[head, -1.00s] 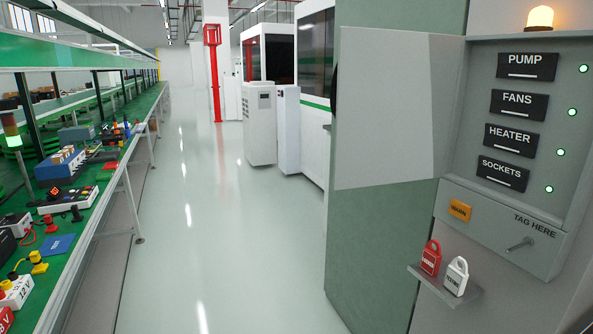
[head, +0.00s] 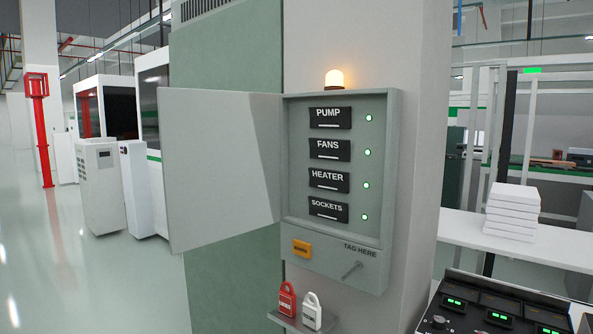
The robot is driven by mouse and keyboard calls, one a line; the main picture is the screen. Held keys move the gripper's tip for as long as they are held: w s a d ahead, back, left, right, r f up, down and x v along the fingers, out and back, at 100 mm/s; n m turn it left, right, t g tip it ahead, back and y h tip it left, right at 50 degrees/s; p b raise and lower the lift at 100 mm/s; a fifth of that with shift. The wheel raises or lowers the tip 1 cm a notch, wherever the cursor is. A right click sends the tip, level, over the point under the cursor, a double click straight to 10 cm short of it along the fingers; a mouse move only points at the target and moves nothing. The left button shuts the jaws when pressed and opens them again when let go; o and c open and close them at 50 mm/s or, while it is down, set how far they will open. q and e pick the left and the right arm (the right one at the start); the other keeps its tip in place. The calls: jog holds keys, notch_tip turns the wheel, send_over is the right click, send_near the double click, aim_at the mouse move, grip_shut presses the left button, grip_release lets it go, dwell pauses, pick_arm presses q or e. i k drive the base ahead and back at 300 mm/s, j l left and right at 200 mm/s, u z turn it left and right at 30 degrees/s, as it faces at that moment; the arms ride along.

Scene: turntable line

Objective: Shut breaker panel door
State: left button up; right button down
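The breaker panel (head: 385,190) is a grey box on a pillar. Its plain grey door (head: 222,165) is hinged on the left and stands wide open, swung out to the left. Inside are switches labelled PUMP (head: 330,118), FANS (head: 330,150), HEATER (head: 329,180) and SOCKETS (head: 328,210), each with a lit green lamp beside it. Below them are an orange label (head: 302,248), the words TAG HERE and a small metal lever (head: 352,270). Neither of my grippers is in view.
A red padlock (head: 287,300) and a white padlock (head: 312,311) stand on a small shelf (head: 300,325) under the panel. An amber beacon (head: 334,80) glows on top. A black console (head: 490,310) is at the lower right, before a white table with stacked white boxes (head: 513,212). Open floor lies left.

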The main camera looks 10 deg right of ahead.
aim_at(220, 149)
jog(key=i+j+z, duration=0.15)
jog(key=z, duration=0.25)
jog(key=i+j+z, duration=0.1)
jog(key=z, duration=0.3)
jog(key=j+z, duration=0.25)
jog(key=z, duration=0.2)
jog(key=i+j+z, duration=0.1)
jog(key=j+z, duration=0.2)
jog(key=j, duration=0.2)
jog(key=j+z, duration=0.25)
jog(key=j, duration=0.2)
jog(key=j+z, duration=0.25)
jog(key=j, duration=1.75)
jog(key=k+j, duration=0.2)
jog(key=k, duration=0.2)
